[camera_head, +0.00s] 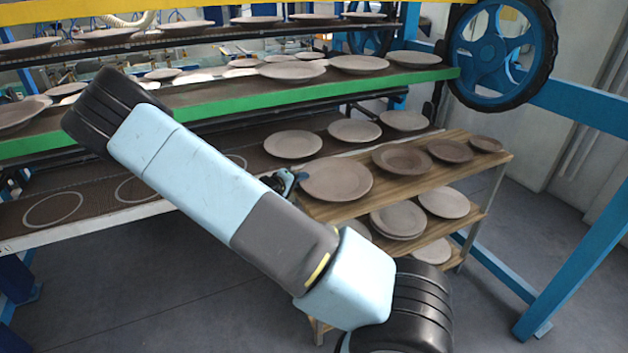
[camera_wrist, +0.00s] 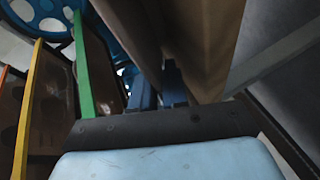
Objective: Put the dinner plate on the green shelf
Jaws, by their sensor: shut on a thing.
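The dinner plate (camera_head: 336,181) is a large, round, brown-grey plate over the left end of the wooden rack's top board. My gripper (camera_head: 290,181) is at the plate's left rim and shut on it; my arm hides part of the gripper. I cannot tell whether the plate touches the board. In the wrist view, the blue fingers (camera_wrist: 160,86) meet a brown surface that fills the upper middle. The green shelf (camera_head: 230,104) runs across the back, above and behind the gripper, with several plates along it. Its green edge (camera_wrist: 86,80) also shows in the wrist view.
The wooden rack (camera_head: 485,166) holds more plates on its top board and lower boards. A lower dryer shelf (camera_head: 90,224) with pale rings has bare room at left. A blue wheel (camera_head: 490,55) and blue frame beams stand at right. A yellow-edged shelf is above.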

